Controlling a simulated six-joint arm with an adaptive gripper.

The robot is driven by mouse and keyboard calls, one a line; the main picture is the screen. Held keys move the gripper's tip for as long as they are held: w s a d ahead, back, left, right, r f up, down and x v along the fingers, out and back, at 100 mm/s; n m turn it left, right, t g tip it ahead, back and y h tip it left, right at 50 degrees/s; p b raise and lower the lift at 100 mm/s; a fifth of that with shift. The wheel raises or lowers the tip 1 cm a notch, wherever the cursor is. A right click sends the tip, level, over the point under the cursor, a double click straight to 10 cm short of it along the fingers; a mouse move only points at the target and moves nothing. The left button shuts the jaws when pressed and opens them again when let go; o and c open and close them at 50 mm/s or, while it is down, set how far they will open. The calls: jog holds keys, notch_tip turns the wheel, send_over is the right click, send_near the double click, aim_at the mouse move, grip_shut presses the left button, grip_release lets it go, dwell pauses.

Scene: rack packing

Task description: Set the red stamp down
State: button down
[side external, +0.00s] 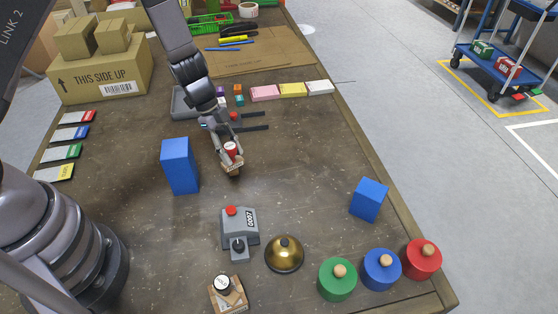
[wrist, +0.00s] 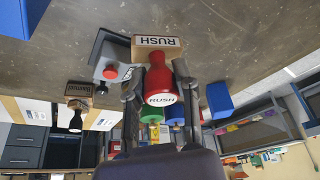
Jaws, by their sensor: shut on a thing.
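The red stamp (side external: 231,149) has a red handle with a white RUSH cap and a wooden base with a RUSH label. My gripper (side external: 228,148) is shut on its handle from both sides. In the wrist view the red handle (wrist: 158,85) sits between the two fingers, and the wooden base (wrist: 157,42) lies beyond them, by the table surface. The stamp looks about upright, low over the bench or on it; I cannot tell if the base touches. A second stamp with a black handle (side external: 223,284) stands on a wooden base at the bottom of the side view.
A blue block (side external: 180,168) stands left of my gripper; another blue block (side external: 369,200) is at the right. A grey device with a red button (side external: 238,228), a brass bell (side external: 284,256) and green, blue and red knobbed cylinders (side external: 381,270) stand nearer the camera. Bare bench lies right of the stamp.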

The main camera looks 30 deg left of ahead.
notch_tip(320, 180, down, 8)
jog(key=shift+s+r, duration=0.15)
dwell(0.4)
jog(key=c, duration=0.8)
grip_release()
jog(key=shift+c, duration=0.2)
